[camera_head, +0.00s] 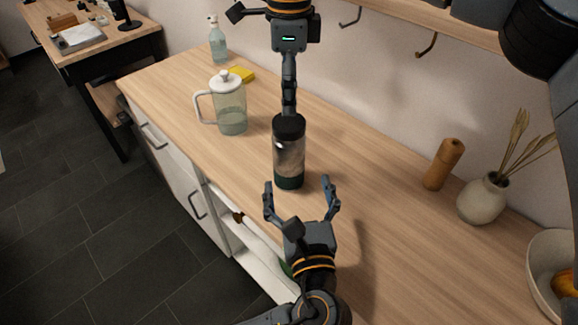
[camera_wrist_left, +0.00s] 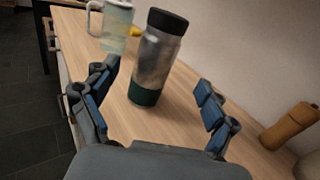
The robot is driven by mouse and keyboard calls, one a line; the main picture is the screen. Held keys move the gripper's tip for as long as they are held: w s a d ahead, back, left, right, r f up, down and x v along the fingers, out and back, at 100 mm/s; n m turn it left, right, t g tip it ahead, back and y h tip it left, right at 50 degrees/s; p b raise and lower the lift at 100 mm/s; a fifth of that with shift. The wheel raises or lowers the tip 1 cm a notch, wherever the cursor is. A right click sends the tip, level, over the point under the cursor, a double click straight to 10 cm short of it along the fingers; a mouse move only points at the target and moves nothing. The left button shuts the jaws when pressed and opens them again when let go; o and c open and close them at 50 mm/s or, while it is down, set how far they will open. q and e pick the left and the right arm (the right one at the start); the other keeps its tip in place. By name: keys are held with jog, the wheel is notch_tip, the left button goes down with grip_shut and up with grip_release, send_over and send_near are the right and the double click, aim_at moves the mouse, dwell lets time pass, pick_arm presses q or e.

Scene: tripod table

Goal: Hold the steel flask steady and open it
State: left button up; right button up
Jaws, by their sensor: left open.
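The steel flask (camera_head: 289,160) stands upright on the wooden counter (camera_head: 385,235), with a black lid (camera_head: 289,127) on it and a dark green base. In the left wrist view the flask (camera_wrist_left: 156,62) stands ahead, between the directions of the two fingers. My left gripper (camera_head: 302,194) is open and empty, just in front of the flask's lower part, its fingers apart from it. My right gripper (camera_head: 289,97) points down above or behind the lid. It is seen edge-on, so its opening and any contact with the lid cannot be told.
A glass pitcher (camera_head: 232,112) stands left of the flask, with a yellow sponge (camera_head: 242,74) and a spray bottle (camera_head: 218,42) behind. A wooden mill (camera_head: 443,165), a vase (camera_head: 483,198) and a bowl (camera_head: 545,273) stand to the right. Hooks (camera_head: 427,46) hang at the wall.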

aim_at(289, 140)
pick_arm(q)
jog(key=w, duration=0.4)
jog(key=w+a, duration=0.1)
jog(key=w, duration=0.7)
jog(key=shift+w+a, duration=0.3)
jog(key=shift+a, duration=0.1)
